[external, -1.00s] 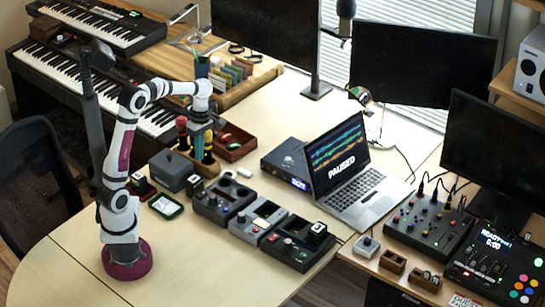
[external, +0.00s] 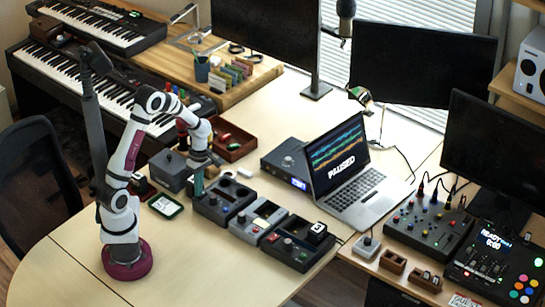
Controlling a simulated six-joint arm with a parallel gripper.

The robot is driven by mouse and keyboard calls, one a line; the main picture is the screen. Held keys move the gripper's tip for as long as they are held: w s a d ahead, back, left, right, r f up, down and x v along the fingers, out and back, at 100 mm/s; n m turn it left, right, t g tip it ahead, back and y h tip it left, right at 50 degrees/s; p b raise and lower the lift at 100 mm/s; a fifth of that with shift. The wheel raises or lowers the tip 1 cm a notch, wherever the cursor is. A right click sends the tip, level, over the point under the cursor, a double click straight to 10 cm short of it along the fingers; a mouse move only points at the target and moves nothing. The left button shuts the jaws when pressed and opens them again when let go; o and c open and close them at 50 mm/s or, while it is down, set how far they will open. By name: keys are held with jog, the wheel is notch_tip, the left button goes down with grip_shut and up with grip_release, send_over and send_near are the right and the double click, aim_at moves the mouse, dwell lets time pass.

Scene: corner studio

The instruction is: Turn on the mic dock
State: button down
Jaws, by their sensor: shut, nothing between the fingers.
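A grey box (external: 172,170) and a small green-rimmed screen (external: 166,206) lie left of the gripper. A red-brown tray (external: 236,144) and a black interface (external: 287,163) stand behind. A laptop (external: 350,180) reading PAUSED is to the right. The front table is clear.

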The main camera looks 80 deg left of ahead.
aim_at(206, 192)
jog(key=shift+s+f, duration=0.1)
jog(key=shift+f, duration=0.1)
dwell(0.3)
jog(key=shift+w+a+r, duration=0.2)
jog(key=shift+w+a, duration=0.35)
jog(key=shift+w, duration=0.1)
notch_tip(206, 192, up, 14)
jog(key=w+a, duration=0.1)
dwell(0.3)
